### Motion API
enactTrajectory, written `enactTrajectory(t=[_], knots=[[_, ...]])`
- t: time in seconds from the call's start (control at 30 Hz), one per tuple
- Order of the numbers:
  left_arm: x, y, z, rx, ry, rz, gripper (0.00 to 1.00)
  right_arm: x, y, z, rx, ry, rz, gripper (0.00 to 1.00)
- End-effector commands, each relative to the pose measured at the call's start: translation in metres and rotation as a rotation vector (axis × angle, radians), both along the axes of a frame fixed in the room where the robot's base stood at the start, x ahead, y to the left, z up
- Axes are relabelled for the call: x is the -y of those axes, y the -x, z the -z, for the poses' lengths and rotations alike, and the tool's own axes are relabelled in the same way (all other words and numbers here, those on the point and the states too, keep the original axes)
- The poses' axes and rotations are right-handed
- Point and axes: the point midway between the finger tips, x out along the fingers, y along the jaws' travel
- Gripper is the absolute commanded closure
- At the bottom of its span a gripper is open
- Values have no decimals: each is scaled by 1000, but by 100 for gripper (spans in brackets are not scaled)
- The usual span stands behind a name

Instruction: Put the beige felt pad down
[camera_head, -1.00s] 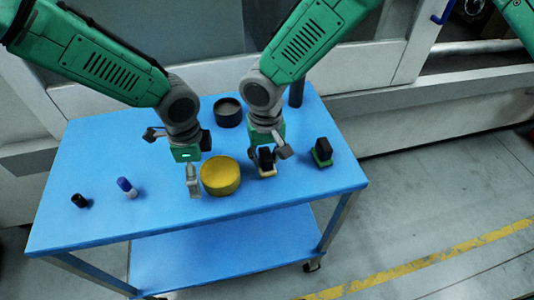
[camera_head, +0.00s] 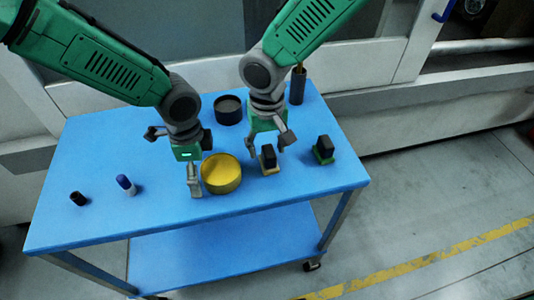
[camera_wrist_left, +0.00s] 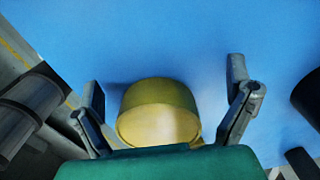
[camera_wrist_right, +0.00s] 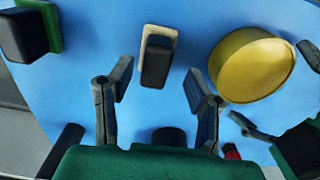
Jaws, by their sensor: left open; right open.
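The beige felt pad (camera_head: 270,172) is the pale base under a black block and rests on the blue table, right of the yellow round tin (camera_head: 221,174). In the right wrist view, the pad (camera_wrist_right: 158,32) stands beyond my open fingertips, its black block facing me. My right gripper (camera_head: 268,149) is open and empty, just behind and above the pad, apart from it. My left gripper (camera_head: 174,158) is open beside the tin; in the left wrist view, the tin (camera_wrist_left: 160,112) shows between its spread fingers.
A black block on a green base (camera_head: 324,150) stands to the right. A dark round bowl (camera_head: 228,110) and a dark upright cylinder (camera_head: 298,86) stand at the back. A blue-capped marker (camera_head: 126,186) and a small black piece (camera_head: 78,199) are at left. The front left table is clear.

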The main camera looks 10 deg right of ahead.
Motion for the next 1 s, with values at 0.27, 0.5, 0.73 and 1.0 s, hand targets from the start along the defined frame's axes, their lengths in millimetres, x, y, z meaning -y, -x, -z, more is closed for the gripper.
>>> enactTrajectory(t=[0.27, 0.5, 0.73, 1.0], knots=[[2, 0, -1, 0, -2, 1, 3, 5, -4, -62, 2, -2, 2, 55], [0, 0, 0, -1, 1, 0, 3, 2, -4, -87, -1, 0, 0, 55], [-1, 0, 0, 0, 1, 0, 3, 1, -3, -90, -2, 2, 0, 55], [1, 0, 0, 0, -1, 1, 3, 4, -4, -89, -2, 0, 0, 55]])
